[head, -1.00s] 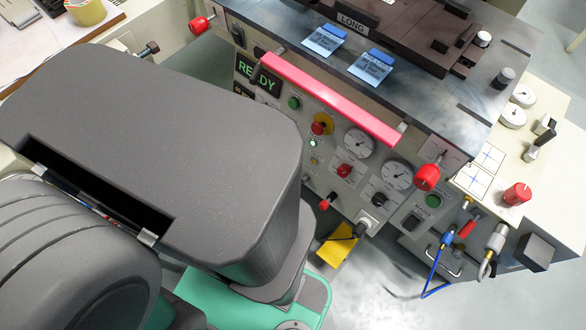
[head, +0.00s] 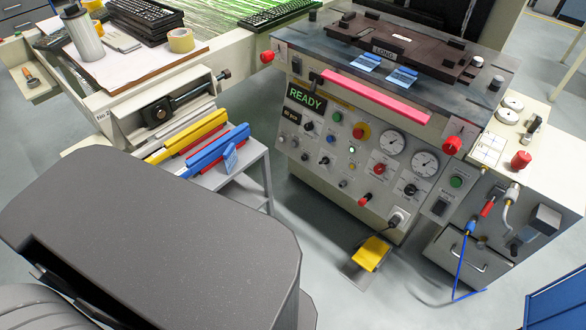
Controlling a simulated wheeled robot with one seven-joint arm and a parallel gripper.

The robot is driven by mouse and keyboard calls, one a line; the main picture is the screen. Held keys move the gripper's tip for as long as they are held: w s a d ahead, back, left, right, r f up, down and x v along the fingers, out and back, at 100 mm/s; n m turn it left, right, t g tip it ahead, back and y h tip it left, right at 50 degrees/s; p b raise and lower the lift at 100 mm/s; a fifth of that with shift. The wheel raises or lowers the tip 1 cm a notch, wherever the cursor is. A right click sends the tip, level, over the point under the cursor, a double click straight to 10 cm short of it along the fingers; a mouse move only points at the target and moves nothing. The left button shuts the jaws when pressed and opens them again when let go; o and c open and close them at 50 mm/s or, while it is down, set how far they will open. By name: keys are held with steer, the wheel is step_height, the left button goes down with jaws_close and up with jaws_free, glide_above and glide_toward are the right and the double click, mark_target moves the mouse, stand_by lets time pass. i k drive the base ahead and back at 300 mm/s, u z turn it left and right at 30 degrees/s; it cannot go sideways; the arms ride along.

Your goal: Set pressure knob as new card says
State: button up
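The machine's front panel (head: 335,165) stands right of centre, with a lit READY display (head: 306,98). Two round gauges sit on it, a left gauge (head: 391,141) and a right gauge (head: 425,164). Below them are a red knob (head: 379,169) and a black knob (head: 410,190); the labels are too small to read, so I cannot tell which is the pressure knob. My gripper is out of view.
A pink bar (head: 375,97) runs above the panel between red-knobbed ends. A yellow pedal (head: 371,253) stands on the floor below. Floor in front is open.

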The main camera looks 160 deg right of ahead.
mark_target(379, 168)
steer(key=u, duration=1.1)
steer(key=i, duration=0.55)
steer(key=u, duration=4.85)
steer(key=i, duration=1.65)
steer(key=z, duration=0.05)
steer(key=k, duration=0.5)
steer(key=z, duration=0.5)
steer(key=i, duration=0.35)
steer(key=u, duration=0.55)
